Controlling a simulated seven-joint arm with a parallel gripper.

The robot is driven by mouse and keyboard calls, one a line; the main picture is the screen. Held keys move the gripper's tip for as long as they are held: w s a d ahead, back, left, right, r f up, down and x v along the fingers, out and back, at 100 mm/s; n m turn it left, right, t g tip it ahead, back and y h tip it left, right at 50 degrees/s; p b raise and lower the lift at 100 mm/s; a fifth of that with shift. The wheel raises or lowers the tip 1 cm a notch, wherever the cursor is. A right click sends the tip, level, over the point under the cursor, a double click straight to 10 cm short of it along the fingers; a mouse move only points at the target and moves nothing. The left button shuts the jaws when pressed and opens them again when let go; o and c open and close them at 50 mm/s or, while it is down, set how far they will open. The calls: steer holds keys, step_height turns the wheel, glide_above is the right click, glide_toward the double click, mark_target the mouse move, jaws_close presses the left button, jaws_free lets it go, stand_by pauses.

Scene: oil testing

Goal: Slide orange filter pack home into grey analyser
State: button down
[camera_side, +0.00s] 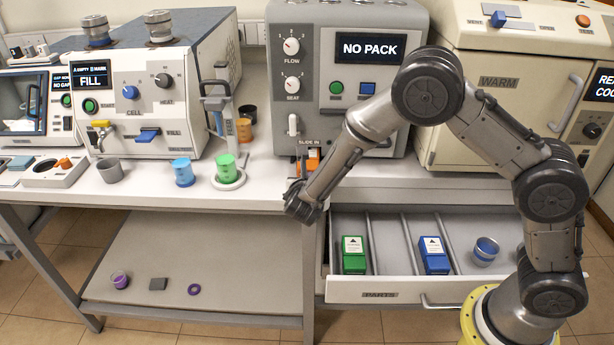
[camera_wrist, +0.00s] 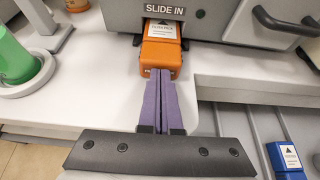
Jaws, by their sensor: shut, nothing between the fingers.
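The orange filter pack (camera_wrist: 161,57) sits partly inside the slot under the SLIDE IN label of the grey analyser (camera_wrist: 230,22), with its near end sticking out. In the side view the pack (camera_side: 313,158) is partly hidden by my arm. The grey analyser (camera_side: 281,90) shows NO PACK on its display (camera_side: 368,49). My gripper (camera_wrist: 160,76) has its purple fingers shut together and empty, with the tips at the near end of the pack. I cannot tell whether they touch it. In the side view my arm hides the fingers.
An open drawer (camera_side: 380,290) below holds a green pack (camera_side: 353,255), a blue pack (camera_side: 434,256) and a blue-filled cup (camera_side: 485,251). A green cup (camera_side: 227,168) and a blue cup (camera_side: 183,172) stand on the bench to the left. A cream machine (camera_side: 490,90) stands at right.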

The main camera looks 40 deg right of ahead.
mark_target(308, 169)
steer(key=shift+w+d, duration=0.15)
steer(key=shift+w+d, duration=0.25)
steer(key=shift+w+d, duration=0.25)
steer(key=shift+w+d, duration=0.25)
steer(key=shift+w+d, duration=0.2)
steer(key=shift+w, duration=0.05)
steer(key=shift+w+d, duration=0.15)
steer(key=shift+d, duration=0.05)
steer(key=shift+v, duration=4.5)
